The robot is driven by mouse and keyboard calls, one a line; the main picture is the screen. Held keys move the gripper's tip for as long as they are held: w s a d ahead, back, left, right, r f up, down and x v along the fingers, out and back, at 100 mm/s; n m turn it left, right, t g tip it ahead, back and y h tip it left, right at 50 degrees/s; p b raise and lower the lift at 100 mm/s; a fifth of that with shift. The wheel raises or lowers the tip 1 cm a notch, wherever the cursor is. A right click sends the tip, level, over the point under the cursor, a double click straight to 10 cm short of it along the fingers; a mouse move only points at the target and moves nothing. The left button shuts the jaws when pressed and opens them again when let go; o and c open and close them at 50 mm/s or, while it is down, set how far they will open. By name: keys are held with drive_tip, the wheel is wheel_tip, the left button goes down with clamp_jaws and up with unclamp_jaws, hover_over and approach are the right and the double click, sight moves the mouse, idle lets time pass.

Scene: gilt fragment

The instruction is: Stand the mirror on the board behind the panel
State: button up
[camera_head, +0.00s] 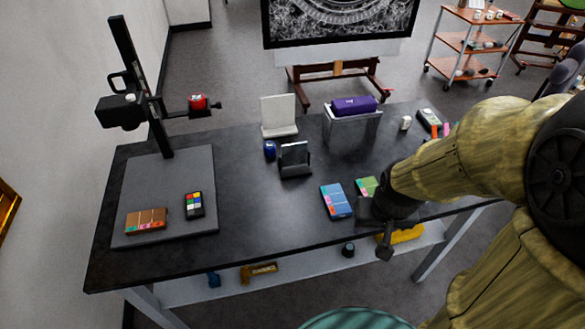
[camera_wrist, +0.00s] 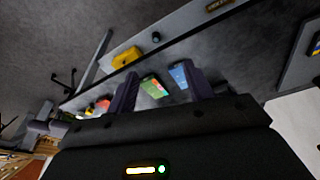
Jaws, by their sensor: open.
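A small dark upright plate in a black stand (camera_head: 294,158), which looks like the mirror, stands mid-table; its face is pale at the top. The grey board (camera_head: 175,177) lies at the table's left, under a black column stand. A brown panel with small coloured patches (camera_head: 146,221) lies near the board's front left, and a colour chart (camera_head: 194,205) lies to its right. My gripper (camera_head: 385,247) is at the table's front right, away from the mirror. In the wrist view my gripper (camera_wrist: 161,80) is open and empty, its two dark fingers apart.
A white upright card (camera_head: 279,115), a blue jar (camera_head: 270,149) and a grey box with a purple item (camera_head: 353,107) stand near the mirror. Blue (camera_head: 336,200) and green (camera_head: 367,187) packets lie by my gripper. The board's middle is bare.

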drive_tip(key=o, duration=1)
drive_tip(key=shift+n+t, duration=0.3)
drive_tip(key=shift+t, duration=0.6)
drive_tip(key=w+f+b, duration=0.1)
drive_tip(key=w, duration=0.1)
drive_tip(key=w+a+f+b, duration=0.1)
drive_tip(key=w+f, duration=0.1)
drive_tip(key=shift+w+f+b, duration=0.15)
drive_tip(key=shift+f+b, duration=0.1)
drive_tip(key=shift+b, duration=0.15)
drive_tip(key=shift+c, duration=0.2)
drive_tip(key=w+a+f+n+t+y+b, duration=0.1)
drive_tip(key=w+a+f+t+b, duration=0.2)
drive_tip(key=w+a+t+b, duration=0.1)
drive_tip(key=w+a+f+t+y+b, duration=0.2)
drive_tip(key=w+a+f+t+b, duration=0.1)
drive_tip(key=w, duration=0.4)
drive_tip(key=w+a+f+n+t+y+b, duration=0.1)
drive_tip(key=w+a+f+t+b, duration=0.2)
drive_tip(key=w+a+t+b, duration=0.1)
drive_tip(key=shift+w+a+f+n+t+y+b, duration=0.2)
drive_tip(key=shift+w+a+b, duration=0.1)
drive_tip(key=shift+w+b, duration=0.45)
drive_tip(key=shift+w+a+f+n+t+y+b, duration=0.2)
drive_tip(key=shift+w+b, duration=0.3)
drive_tip(key=shift+b, duration=0.35)
drive_tip(key=shift+w+a+r+t+b, duration=0.1)
drive_tip(key=shift+a+r+t+b, duration=0.25)
drive_tip(key=shift+a+t, duration=0.15)
drive_tip(key=shift+w, duration=0.1)
